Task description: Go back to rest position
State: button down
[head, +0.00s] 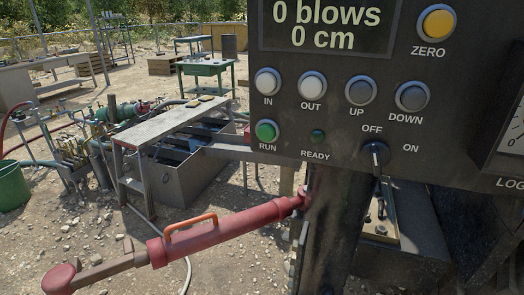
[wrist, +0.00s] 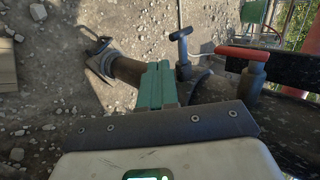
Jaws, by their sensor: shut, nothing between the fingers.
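My gripper (wrist: 160,66) shows in the wrist view as two teal fingers side by side, shut with nothing between them. They stick up from a dark bolted plate above a pale housing. A brown pipe-like piece (wrist: 127,70) lies just left of the fingers, and I cannot tell whether it touches them. I cannot make out my gripper in the head view. There, a dark control panel (head: 350,150) fills the upper right, with its display (head: 325,25) reading 0 blows and 0 cm. Its rotary switch (head: 375,155) sits below the OFF label.
A red pipe (head: 215,232) with an orange handle slants across the front in the head view. A grey trough (head: 180,180) stands behind it. A green bucket (head: 12,185) is at left. In the wrist view, a red-handled fitting (wrist: 243,53) is close right of the fingers.

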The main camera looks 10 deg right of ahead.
jog(key=s+a+r+n+g+h, duration=0.3)
jog(key=s+a+r+n+h, duration=0.2)
jog(key=s+a+r+h, duration=0.3)
jog(key=s+a+r, duration=0.3)
jog(key=s+r, duration=0.1)
jog(key=s, duration=0.1)
jog(key=shift+n+g+h, duration=0.3)
jog(key=shift+a, duration=0.1)
